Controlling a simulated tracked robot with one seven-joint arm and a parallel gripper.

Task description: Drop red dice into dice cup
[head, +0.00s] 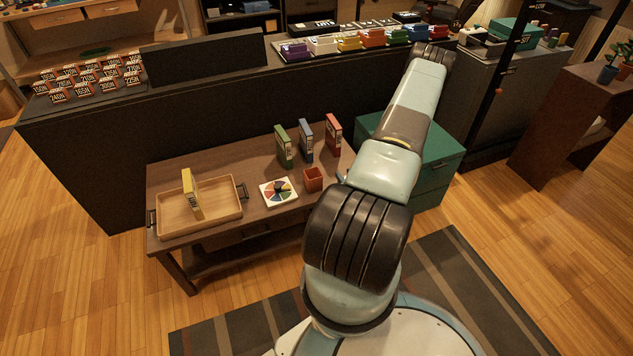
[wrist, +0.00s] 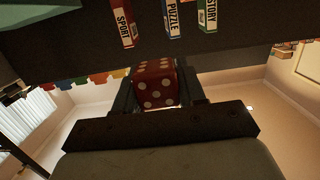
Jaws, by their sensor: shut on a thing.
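The red dice (wrist: 154,90) with white pips sits between the two dark fingers of my gripper (wrist: 156,80) in the wrist view, and the gripper is shut on it. In the head view my arm reaches up and to the right over the table, and the fingers and dice cannot be made out there. An open orange-red square cup (head: 313,180), seemingly the dice cup, stands upright on the low wooden table in the head view. The dice is apart from it. The cup cannot be made out in the wrist view.
The low table (head: 255,160) also bears a color wheel board (head: 278,191), a wooden tray (head: 220,221) with a yellow box (head: 192,195), and green (head: 284,146), blue (head: 306,141) and red (head: 333,135) boxes behind the cup. A teal cabinet (head: 440,165) stands right.

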